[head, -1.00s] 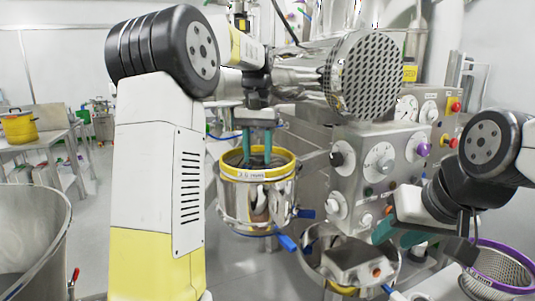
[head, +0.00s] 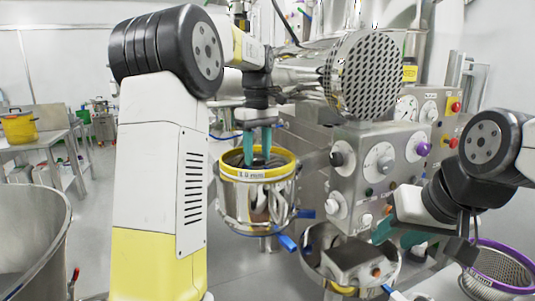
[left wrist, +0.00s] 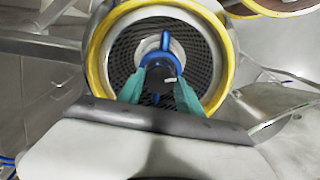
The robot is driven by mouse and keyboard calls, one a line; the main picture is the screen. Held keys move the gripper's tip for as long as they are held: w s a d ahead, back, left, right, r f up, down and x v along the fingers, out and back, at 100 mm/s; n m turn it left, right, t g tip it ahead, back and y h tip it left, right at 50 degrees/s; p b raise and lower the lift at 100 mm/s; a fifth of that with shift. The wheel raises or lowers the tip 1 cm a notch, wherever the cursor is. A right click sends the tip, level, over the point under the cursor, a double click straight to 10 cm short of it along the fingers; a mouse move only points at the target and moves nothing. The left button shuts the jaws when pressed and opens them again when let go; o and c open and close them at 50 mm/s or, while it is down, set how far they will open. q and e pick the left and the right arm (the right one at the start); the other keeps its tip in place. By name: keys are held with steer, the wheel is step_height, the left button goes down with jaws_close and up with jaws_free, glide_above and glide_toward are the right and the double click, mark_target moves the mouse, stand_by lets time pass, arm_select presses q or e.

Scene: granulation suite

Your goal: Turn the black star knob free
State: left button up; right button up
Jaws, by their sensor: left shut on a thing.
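The black star knob (left wrist: 161,80) sits at the middle of a round steel housing with a yellow rim (left wrist: 98,62), over a perforated dark screen and beside a blue bar (left wrist: 166,42). My left gripper (left wrist: 161,86) reaches down into the housing with its teal fingers on either side of the knob, shut on it. In the head view my left gripper (head: 258,161) points down inside the yellow-rimmed housing (head: 232,172), whose wall hides the knob. My right gripper (head: 392,235) is low at the right, over a steel part; its finger gap is unclear.
A control panel (head: 377,160) with dials and knobs stands right of the housing. Blue handles (head: 288,243) stick out from the housing. A purple-rimmed basket (head: 500,268) is at the lower right. A large steel bowl (head: 35,240) is at the lower left.

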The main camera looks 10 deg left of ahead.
mark_target(257, 158)
arm_select(q)
steer(key=shift+n, duration=2.1)
steer(key=o, duration=1.4)
steer(key=shift+c, duration=0.2)
step_height(257, 158, up, 8)
steer(key=shift+f, duration=0.1)
